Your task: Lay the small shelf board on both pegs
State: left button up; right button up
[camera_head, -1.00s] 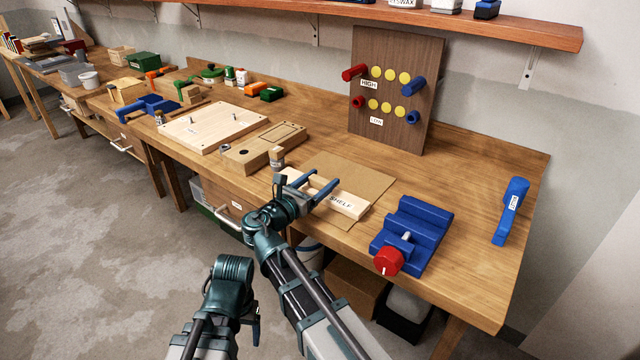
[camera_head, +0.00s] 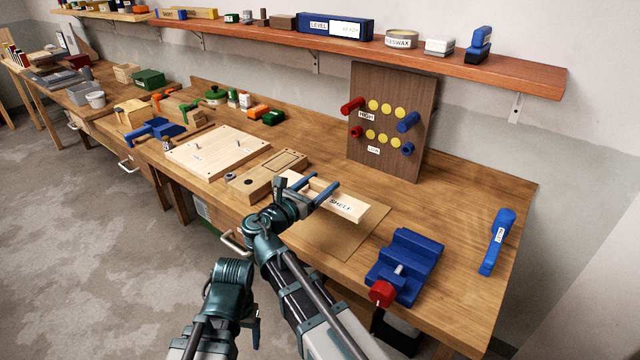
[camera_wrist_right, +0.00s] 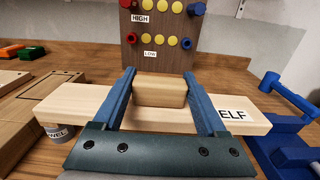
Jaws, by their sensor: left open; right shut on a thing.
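The small shelf board (camera_head: 352,208), pale wood marked SHELF, is in my right gripper (camera_head: 322,184), held level above the brown mat. In the right wrist view the fingers (camera_wrist_right: 160,88) sit either side of a wooden block on the board (camera_wrist_right: 75,104). The upright panel (camera_head: 385,168) carries a HIGH row with a red peg (camera_head: 352,105) and a blue peg (camera_head: 408,122), and a LOW row with a red peg (camera_head: 355,132) and a blue peg (camera_head: 407,149). The pegs are bare. My left gripper (camera_head: 254,310) is open, low in front of the bench, partly hidden.
A blue vise (camera_head: 408,262) with a red knob and a blue tool (camera_head: 497,240) are on the right. A wooden block (camera_head: 248,186) and a pale board with pins (camera_head: 215,152) are on the left. A red-brown wall shelf (camera_head: 480,72) hangs above the panel.

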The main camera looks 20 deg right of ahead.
aim_at(321, 181)
jog(key=shift+r+p, duration=4)
jog(key=shift+r, duration=0.05)
pick_arm(q)
notch_tip(321, 181, up, 8)
pick_arm(e)
jog(key=shift+f, duration=0.1)
jog(key=shift+d, duration=0.1)
